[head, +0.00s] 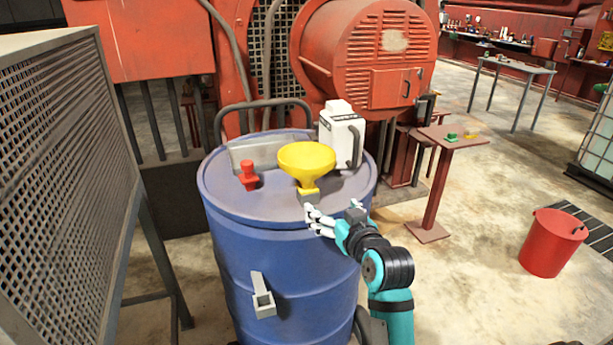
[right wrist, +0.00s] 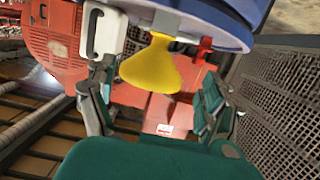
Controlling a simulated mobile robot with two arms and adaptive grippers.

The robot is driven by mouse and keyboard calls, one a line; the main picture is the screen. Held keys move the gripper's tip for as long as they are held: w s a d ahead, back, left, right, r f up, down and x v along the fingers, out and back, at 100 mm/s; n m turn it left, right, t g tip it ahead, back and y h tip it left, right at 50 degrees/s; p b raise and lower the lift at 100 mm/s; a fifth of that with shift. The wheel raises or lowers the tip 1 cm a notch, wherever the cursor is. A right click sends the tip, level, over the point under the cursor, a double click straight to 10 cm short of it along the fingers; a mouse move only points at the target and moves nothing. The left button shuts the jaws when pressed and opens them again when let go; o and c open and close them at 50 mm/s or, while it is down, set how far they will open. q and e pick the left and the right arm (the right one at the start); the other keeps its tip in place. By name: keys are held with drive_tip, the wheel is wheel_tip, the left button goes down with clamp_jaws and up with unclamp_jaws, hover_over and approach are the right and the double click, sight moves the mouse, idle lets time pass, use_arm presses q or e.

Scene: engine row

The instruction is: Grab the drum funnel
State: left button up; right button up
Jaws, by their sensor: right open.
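The yellow drum funnel (head: 307,160) stands upright on the lid of the blue drum (head: 272,268), its wide mouth up and its lower part on a small grey-yellow base near the lid's front edge. My right gripper (head: 335,210) is open and empty at the drum's front edge, just in front of and slightly right of the funnel's foot. In the right wrist view the picture is turned over, and the funnel (right wrist: 152,68) shows between the two spread fingers, apart from them. My left gripper is not in view.
On the lid, a red plug-like piece (head: 248,176) stands left of the funnel and a white jug (head: 340,135) stands behind it to the right. A mesh panel (head: 65,160) is at left, a red engine behind. A red bucket (head: 551,243) stands on open floor at right.

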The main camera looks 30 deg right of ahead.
sight(309, 184)
drive_tip(key=p+x, duration=0.3)
drive_tip(key=x, duration=0.8)
drive_tip(key=shift+w+f, duration=0.1)
drive_tip(key=shift+w, duration=0.15)
drive_tip(key=shift+w+d+p, duration=0.15)
drive_tip(key=shift+w+p, duration=0.25)
drive_tip(key=shift+w, duration=0.2)
drive_tip(key=p+x, duration=0.1)
drive_tip(key=x, duration=0.2)
drive_tip(key=shift+w, duration=0.15)
drive_tip(key=shift+w+d+f, duration=0.1)
drive_tip(key=shift+w+f, duration=0.1)
drive_tip(key=shift+w, duration=0.2)
drive_tip(key=shift+s, duration=0.1)
drive_tip(key=shift+c, duration=1)
drive_tip(key=c, duration=1.4)
drive_tip(key=shift+r, duration=0.15)
drive_tip(key=shift+c, duration=0.2)
